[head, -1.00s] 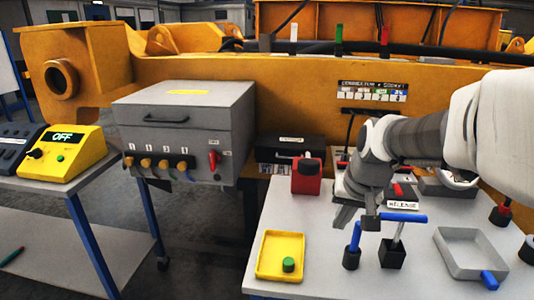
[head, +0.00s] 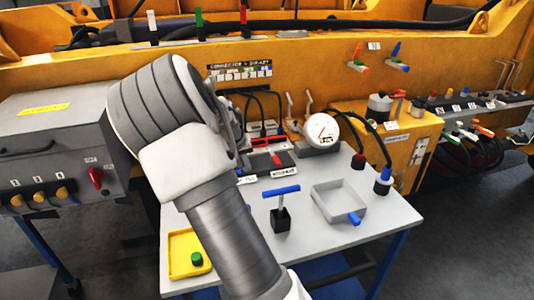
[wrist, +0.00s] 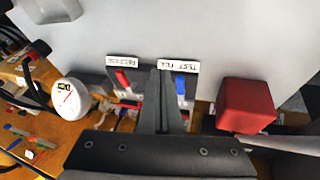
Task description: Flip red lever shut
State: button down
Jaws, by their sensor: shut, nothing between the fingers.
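A small red lever (head: 277,159) shows on a dark block at the back of the white table, behind a RELEASE label. A blue lever (wrist: 181,86) stands by the TEST ALL label. My gripper (wrist: 163,76) is shut and empty, its fingertips between the red and blue levers, nearer the blue one. Contact cannot be told.
A red block (wrist: 246,105) lies right of my fingers and a round gauge (wrist: 70,95) left in the wrist view. On the table are a blue T-handle (head: 281,190), a grey tray (head: 340,202) and a yellow tray (head: 178,270). A grey cabinet (head: 60,135) stands left.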

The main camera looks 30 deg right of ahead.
aim_at(275, 158)
jog(key=w+d+h+p, duration=0.2)
jog(key=w+d+p, duration=0.1)
jog(key=w, duration=0.2)
jog(key=shift+r+n, duration=0.4)
jog(key=shift+w, duration=0.1)
jog(key=x, duration=0.9)
jog(key=shift+d+f+p, duration=0.1)
jog(key=shift+d+p, duration=0.15)
jog(key=shift+p, duration=0.1)
jog(key=d, duration=0.3)
jog(key=shift+s+d+f+p, duration=0.1)
jog(key=shift+s+f+p, duration=0.1)
jog(key=shift+s+p, duration=0.1)
jog(key=shift+s+d, duration=0.1)
jog(key=shift+d, duration=0.3)
jog(key=shift+d, duration=0.15)
